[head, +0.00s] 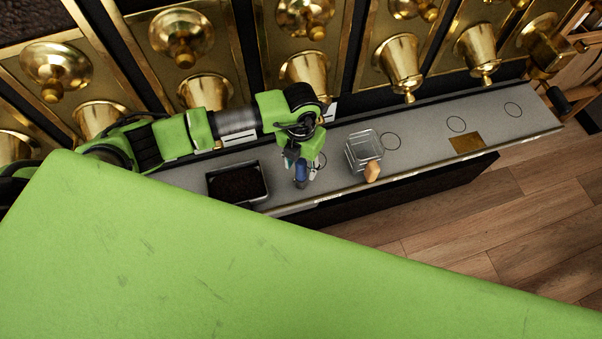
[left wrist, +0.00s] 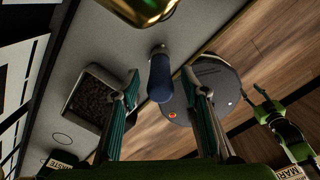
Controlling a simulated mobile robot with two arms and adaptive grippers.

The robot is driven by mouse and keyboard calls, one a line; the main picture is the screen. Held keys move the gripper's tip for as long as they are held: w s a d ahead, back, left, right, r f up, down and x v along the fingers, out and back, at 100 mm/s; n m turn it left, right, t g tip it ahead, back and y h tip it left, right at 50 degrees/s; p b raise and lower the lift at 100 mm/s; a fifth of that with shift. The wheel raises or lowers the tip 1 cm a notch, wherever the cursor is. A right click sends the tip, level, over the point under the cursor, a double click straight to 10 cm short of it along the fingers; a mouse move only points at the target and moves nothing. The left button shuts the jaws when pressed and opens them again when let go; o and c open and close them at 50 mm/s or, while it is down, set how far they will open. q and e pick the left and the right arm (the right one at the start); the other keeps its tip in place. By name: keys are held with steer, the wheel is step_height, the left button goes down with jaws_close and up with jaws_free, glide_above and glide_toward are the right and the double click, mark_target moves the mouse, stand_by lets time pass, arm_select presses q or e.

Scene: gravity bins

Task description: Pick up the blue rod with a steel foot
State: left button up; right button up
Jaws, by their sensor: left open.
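The blue rod (head: 301,172) stands on the grey shelf, just under my left gripper, which partly hides it in the head view. In the left wrist view the blue rod (left wrist: 161,80) shows between the two fingers, with its steel foot (left wrist: 158,50) at the far end. My left gripper (left wrist: 161,80) is open, with a teal-padded finger on each side of the rod and gaps visible beside it. It also shows in the head view (head: 300,162). A green and black part at the right of the left wrist view looks like my right gripper (left wrist: 262,104); its jaw state is unclear.
A tray of dark granules (head: 263,197) stands left of the rod on the shelf (head: 430,130). A clear container (head: 362,148) with a wooden-coloured piece (head: 372,172) stands to the right. Brass dispensers (head: 398,62) hang behind. The right shelf has free room around a brass plate (head: 467,143).

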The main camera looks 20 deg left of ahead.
arm_select(q)
steer(key=shift+f, duration=0.3)
jaws_close()
steer(key=shift+r, duration=0.15)
steer(key=shift+w+r, duration=0.1)
steer(key=shift+r, duration=0.1)
step_height(320, 180, up, 2)
steer(key=shift+r+b, duration=0.1)
steer(key=shift+b, duration=0.6)
steer(key=d+r+b, duration=0.3)
steer(key=d+r, duration=0.7)
steer(key=d, duration=0.4)
steer(key=shift+s+b, duration=0.3)
steer(key=shift+r, duration=0.1)
